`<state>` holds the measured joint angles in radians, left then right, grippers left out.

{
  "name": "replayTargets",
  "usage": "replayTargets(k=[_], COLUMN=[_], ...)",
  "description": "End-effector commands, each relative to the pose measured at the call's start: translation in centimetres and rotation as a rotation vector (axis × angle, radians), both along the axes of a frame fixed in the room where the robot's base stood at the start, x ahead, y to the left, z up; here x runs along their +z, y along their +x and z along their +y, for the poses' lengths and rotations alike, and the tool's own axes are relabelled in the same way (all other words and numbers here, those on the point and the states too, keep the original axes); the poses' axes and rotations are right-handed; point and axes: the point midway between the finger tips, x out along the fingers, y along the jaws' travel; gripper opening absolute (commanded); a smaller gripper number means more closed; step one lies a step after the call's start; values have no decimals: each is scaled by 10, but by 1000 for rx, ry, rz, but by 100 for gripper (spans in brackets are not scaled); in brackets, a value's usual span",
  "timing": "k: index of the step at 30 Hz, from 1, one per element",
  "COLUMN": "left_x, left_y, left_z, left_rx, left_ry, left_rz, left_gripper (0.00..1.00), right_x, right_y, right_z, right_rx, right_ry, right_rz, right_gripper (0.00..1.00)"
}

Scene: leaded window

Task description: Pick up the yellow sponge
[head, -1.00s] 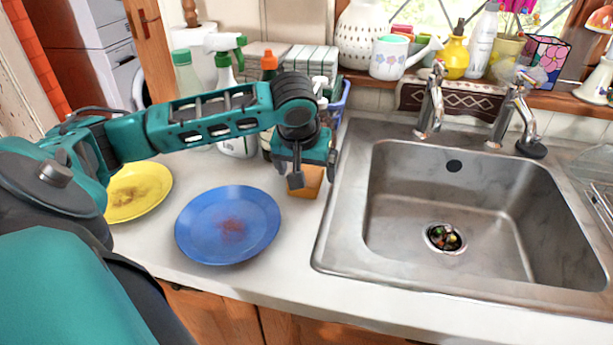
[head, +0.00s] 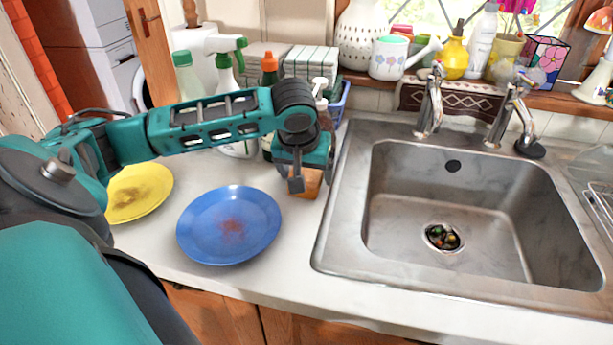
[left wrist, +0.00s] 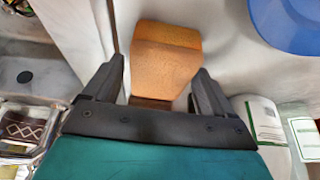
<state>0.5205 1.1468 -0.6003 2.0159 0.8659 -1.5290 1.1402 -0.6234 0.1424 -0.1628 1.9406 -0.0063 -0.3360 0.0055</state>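The sponge, an orange-yellow block (head: 311,184), sits on the counter between the blue plate and the sink, partly hidden by my left gripper (head: 312,179). In the left wrist view the sponge (left wrist: 166,58) lies ahead between the two fingers of the left gripper (left wrist: 158,78). The fingers are spread apart, with a gap visible beside the left finger. The right finger is close to the sponge's edge; I cannot tell whether it touches. My right gripper is not in view.
A blue plate (head: 228,224) and a yellow plate (head: 137,192), both stained, lie left of the sponge. The metal sink (head: 330,245) is close on the right. Spray and soap bottles (head: 269,75) stand behind the gripper. The front counter is clear.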

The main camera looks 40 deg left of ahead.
Motion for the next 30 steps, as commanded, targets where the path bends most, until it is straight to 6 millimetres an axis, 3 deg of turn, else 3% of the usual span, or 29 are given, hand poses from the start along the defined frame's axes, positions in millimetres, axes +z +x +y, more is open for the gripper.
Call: replayTargets(k=[2,14,21,26,30], left_x=[0,0,0,2,41], left_y=[0,0,0,1,1], left_z=[0,0,0,0,0], left_rx=[0,0,0,0,-1], left_ry=[0,0,0,2,0], left_rz=[0,0,-1,-5,-6], left_gripper=[77,39,38,38,38], right_x=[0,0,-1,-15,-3], right_y=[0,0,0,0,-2], right_z=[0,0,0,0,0], right_rx=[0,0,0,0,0], right_ry=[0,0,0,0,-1], right_rz=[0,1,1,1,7], right_gripper=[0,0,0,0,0])
